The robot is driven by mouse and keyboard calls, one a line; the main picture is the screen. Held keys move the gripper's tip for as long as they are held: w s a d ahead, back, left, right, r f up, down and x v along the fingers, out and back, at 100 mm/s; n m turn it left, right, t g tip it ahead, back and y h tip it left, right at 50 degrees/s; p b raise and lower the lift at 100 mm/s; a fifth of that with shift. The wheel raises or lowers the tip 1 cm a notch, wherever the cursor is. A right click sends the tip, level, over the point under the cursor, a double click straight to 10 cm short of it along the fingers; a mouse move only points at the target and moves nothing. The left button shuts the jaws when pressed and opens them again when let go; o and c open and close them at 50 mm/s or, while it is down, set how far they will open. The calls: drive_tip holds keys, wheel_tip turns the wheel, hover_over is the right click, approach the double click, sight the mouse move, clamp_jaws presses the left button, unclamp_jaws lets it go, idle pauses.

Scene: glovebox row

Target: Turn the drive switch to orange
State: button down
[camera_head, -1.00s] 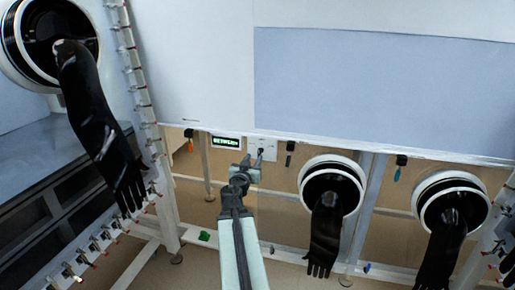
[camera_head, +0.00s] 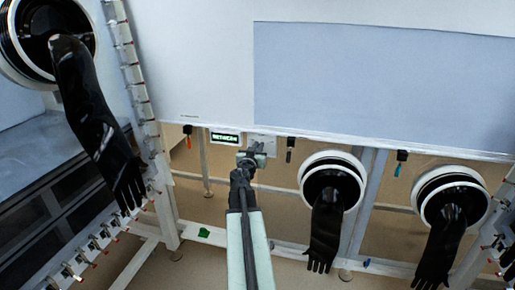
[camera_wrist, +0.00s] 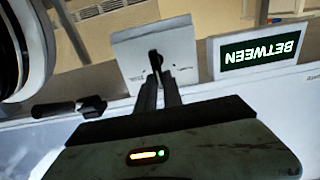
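The drive switch is a small black knob (camera_wrist: 155,61) on a pale square plate (camera_wrist: 182,42) in the wrist view. The plate also shows in the head view (camera_head: 269,142), where my gripper hides the knob.
Black gloves hang from round ports at the right (camera_head: 326,225) and upper left (camera_head: 95,125). Small toggles with orange (camera_head: 188,138), black (camera_head: 290,148) and blue (camera_head: 399,165) tips hang along the panel's lower edge. Frame posts stand on both sides.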

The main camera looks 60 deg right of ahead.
drive_tip(key=shift+n, duration=0.3)
drive_tip(key=shift+w+a+f+n, duration=0.1)
drive_tip(key=shift+w+n, duration=0.15)
drive_tip(key=shift+n, duration=1)
drive_tip(key=shift+w+a+f+n, duration=0.1)
drive_tip(key=shift+w+n, duration=0.15)
drive_tip(key=shift+n, duration=1)
drive_tip(key=c, duration=1.5)
unclamp_jaws()
drive_tip(key=v, duration=0.7)
drive_tip(key=shift+s+a, duration=0.15)
drive_tip(key=shift+a, duration=0.25)
